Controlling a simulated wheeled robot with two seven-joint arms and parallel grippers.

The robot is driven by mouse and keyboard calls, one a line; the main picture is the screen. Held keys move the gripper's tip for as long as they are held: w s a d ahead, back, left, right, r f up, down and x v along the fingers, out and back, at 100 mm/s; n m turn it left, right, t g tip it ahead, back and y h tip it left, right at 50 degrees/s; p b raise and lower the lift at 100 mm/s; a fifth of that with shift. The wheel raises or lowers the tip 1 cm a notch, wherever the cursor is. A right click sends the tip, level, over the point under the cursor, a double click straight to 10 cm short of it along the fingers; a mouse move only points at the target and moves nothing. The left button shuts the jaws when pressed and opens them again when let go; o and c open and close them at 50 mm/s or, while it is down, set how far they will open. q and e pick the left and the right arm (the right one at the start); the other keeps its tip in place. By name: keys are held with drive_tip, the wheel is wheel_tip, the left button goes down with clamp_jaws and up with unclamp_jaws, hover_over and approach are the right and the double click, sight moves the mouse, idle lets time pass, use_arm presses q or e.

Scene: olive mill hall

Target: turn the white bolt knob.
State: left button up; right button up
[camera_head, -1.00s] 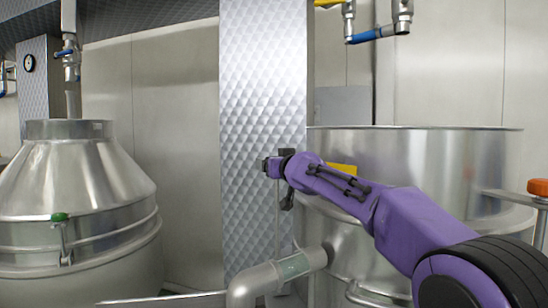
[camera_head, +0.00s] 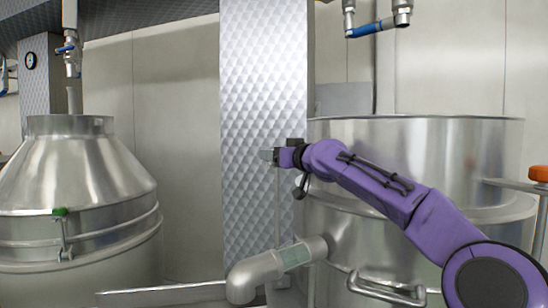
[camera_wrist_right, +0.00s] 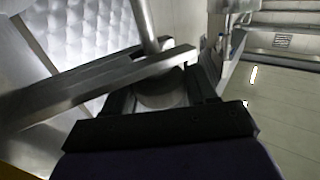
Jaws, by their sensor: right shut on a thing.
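My right gripper (camera_head: 274,155) reaches in from the right on a purple arm, to the left of the big steel vat (camera_head: 440,150) and in front of the quilted metal column (camera_head: 262,90). In the right wrist view its dark fingers are shut on a pale round thing, which seems to be the white bolt knob (camera_wrist_right: 160,88). The knob is shaded and partly hidden by the fingers, and I cannot make it out in the head view. My left gripper is not in view.
A flat metal bar (camera_wrist_right: 75,92) and a round rod (camera_wrist_right: 144,25) run close to the fingers. A cone-topped steel tank with a green knob (camera_head: 60,212) stands left. An orange knob (camera_head: 538,173) is at far right. A pipe (camera_head: 262,272) lies below the gripper.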

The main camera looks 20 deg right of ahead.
drive_tip(key=shift+f, duration=0.15)
drive_tip(key=o, duration=1)
drive_tip(key=shift+w+d, duration=0.1)
drive_tip(key=shift+w, duration=0.05)
drive_tip(key=b+v, duration=0.7)
drive_tip(key=v, duration=0.3)
drive_tip(key=shift+s+d, duration=0.15)
drive_tip(key=shift+s, duration=0.1)
